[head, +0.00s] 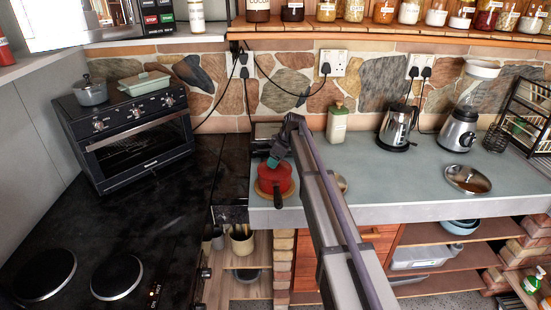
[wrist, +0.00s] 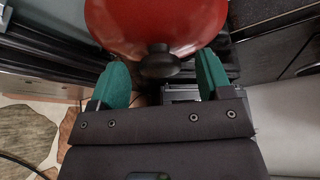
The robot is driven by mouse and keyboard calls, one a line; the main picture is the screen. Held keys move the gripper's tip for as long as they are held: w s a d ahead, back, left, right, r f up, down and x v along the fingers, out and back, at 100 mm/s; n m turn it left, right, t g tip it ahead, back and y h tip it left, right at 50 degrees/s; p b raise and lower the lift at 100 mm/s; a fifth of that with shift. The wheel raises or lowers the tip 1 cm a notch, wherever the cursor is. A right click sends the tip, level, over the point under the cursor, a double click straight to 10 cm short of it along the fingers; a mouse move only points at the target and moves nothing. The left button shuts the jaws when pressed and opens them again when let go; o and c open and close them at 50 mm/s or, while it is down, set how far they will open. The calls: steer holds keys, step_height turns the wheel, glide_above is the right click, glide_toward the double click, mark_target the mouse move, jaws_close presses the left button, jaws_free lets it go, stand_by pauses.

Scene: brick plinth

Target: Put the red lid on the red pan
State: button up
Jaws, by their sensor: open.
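The red pan (head: 273,183) stands on a round wooden board at the left end of the grey-green counter. The red lid (wrist: 157,18), domed with a black knob (wrist: 160,62), fills the top of the wrist view. In the head view lid and pan merge into one red shape, and I cannot tell exactly how the lid sits on the rim. My gripper (head: 278,152) is just above the red shape. In the wrist view its teal fingers (wrist: 158,85) are apart, one on each side of the knob, with visible gaps and no contact.
A black oven (head: 130,135) and black hob (head: 115,235) are to the left. A green-white bottle (head: 337,121), kettle (head: 397,127), blender (head: 462,125) and shiny round metal dish or lid (head: 467,179) stand on the counter right of my arm. The counter's front middle is mostly clear.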

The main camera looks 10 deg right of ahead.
steer(key=p+v, duration=0.8)
steer(key=v, duration=0.2)
steer(key=shift+f, duration=0.15)
steer(key=s+a+f+m+h+b, duration=0.1)
steer(key=s+f+m+b, duration=0.1)
steer(key=s, duration=1.1)
steer(key=s+a+f+m+g+h+b, duration=0.1)
steer(key=s+f+m+b, duration=0.2)
steer(key=s, duration=1.1)
steer(key=s+a+f+m+g+h+b, duration=0.1)
steer(key=s+f+m, duration=0.3)
steer(key=s, duration=1)
steer(key=shift+a+m+h+b, duration=0.3)
steer(key=shift+m+b, duration=0.55)
steer(key=shift+m, duration=0.35)
